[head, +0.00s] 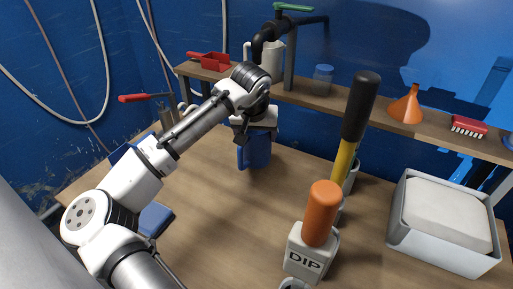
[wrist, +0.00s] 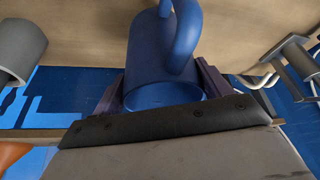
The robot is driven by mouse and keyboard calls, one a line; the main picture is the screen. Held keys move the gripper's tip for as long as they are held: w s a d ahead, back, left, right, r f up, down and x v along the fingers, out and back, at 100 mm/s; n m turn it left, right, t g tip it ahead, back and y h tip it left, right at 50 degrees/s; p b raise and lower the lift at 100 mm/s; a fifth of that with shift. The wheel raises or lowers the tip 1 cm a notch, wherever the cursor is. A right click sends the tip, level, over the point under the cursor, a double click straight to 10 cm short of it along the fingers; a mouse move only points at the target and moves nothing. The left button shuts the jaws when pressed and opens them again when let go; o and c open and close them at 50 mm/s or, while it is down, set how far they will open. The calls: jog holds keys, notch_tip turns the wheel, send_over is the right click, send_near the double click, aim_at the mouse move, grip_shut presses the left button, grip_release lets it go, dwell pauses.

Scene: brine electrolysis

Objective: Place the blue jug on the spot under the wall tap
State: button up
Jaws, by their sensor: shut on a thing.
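The blue jug (head: 257,152) is below my gripper (head: 256,128) in the head view, near the back of the wooden table. My gripper is shut on the jug, with a finger on each side of it. In the wrist view the jug (wrist: 158,55) sits between the fingertips, its curved handle toward the camera's top edge. I cannot tell whether its base touches the table. The wall tap (head: 296,14) has a green handle and a dark pipe bending down behind my wrist. The spot under it cannot be made out.
A shelf (head: 345,98) runs along the back, holding a red scoop (head: 212,62), an orange funnel (head: 406,104) and a red brush (head: 468,127). To the jug's right stand a black-and-yellow handled tool (head: 357,115), a DIP container (head: 305,258) and a grey tub (head: 440,252).

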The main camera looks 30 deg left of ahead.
aim_at(256, 146)
jog(key=shift+f+p, duration=0.3)
jog(key=shift+f, duration=1.95)
jog(key=shift+f, duration=0.2)
jog(key=o, duration=1.3)
jog(key=shift+r, duration=0.1)
jog(key=b+v, duration=0.2)
jog(key=v, duration=1)
jog(key=shift+r, duration=0.15)
